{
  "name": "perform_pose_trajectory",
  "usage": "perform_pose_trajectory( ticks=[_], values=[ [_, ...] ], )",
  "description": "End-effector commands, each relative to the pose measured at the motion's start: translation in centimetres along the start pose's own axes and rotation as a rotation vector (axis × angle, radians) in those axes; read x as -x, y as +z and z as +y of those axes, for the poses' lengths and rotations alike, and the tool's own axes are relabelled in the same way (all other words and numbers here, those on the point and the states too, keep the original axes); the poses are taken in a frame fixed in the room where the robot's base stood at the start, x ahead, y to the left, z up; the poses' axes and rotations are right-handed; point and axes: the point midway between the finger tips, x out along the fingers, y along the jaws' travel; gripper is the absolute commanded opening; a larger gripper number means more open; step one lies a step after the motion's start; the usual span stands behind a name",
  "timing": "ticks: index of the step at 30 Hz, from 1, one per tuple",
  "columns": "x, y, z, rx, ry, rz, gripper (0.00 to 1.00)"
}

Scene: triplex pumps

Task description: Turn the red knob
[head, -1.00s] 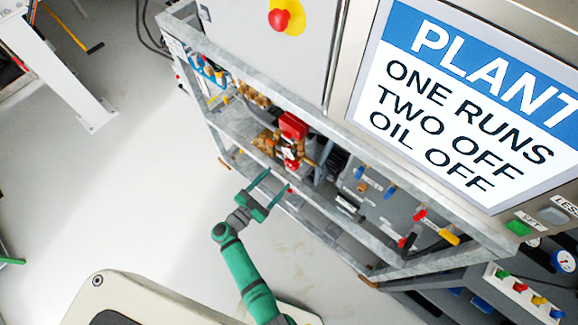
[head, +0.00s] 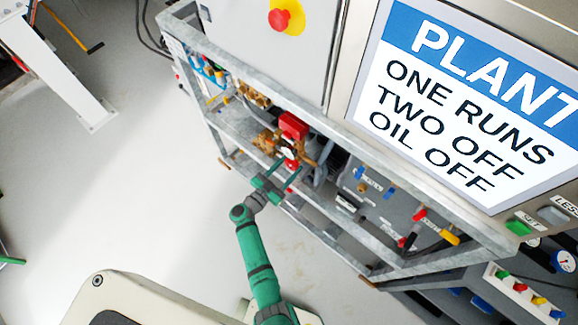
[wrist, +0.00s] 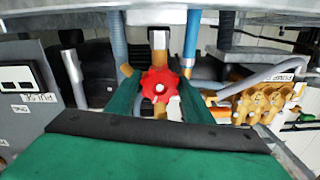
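The red knob (wrist: 160,84) is a lobed handwheel with a pale centre, in the middle of the wrist view. In the head view the red knob (head: 291,164) is small, below a red box on the pump frame. My green gripper (head: 286,174) reaches into the frame at the knob. In the wrist view its fingers (wrist: 158,92) are apart, one to the left and one to the right of the knob. I cannot tell whether either finger touches it. The knob's far side is hidden.
A grey metal frame (head: 340,157) surrounds the pumps, with a bar close above the knob in the wrist view. A blue hose (wrist: 191,42) and brass fittings (wrist: 262,102) stand right of it. A red mushroom button (head: 279,18) is on the cabinet above.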

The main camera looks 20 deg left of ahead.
Motion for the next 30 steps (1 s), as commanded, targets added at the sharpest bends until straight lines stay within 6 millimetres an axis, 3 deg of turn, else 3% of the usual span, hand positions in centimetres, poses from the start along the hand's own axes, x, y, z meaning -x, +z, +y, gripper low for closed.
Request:
perform_pose_trajectory(
  ticks=[1,3,17,30],
  values=[
    [0.01,-0.01,0.00,0.000,0.000,0.000,0.34],
    [0.01,-0.01,-0.01,0.000,0.000,0.000,0.22],
    [-0.01,-0.03,-0.01,-0.095,0.001,0.000,0.22],
    [-0.01,-0.06,-0.10,-0.470,0.001,0.001,0.22]
  ],
)
